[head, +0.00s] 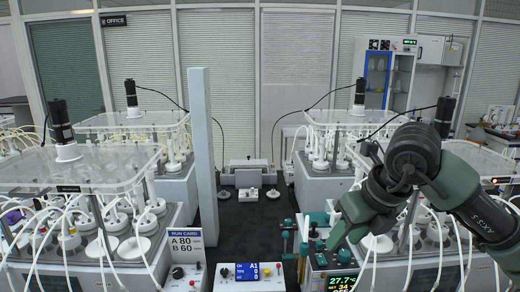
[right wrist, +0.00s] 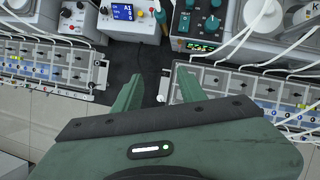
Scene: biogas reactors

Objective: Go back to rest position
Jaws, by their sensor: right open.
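My right arm comes in from the right in the head view, with its dark green links in front of the right-hand reactors. My right gripper (head: 336,236) points down and left, above the control box with the 27.7 display (head: 340,280). In the right wrist view the two green fingers of the right gripper (right wrist: 158,88) are spread apart with nothing between them. Dark floor or mat shows between the fingertips. My left arm and left gripper do not show in either view.
Reactors with clear lids and white tubes stand at left (head: 85,170) and right (head: 340,118). A grey post (head: 204,150) rises left of centre. A control box reading A1 (head: 247,275) stands in front. The dark strip (head: 250,220) between the rows is mostly clear.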

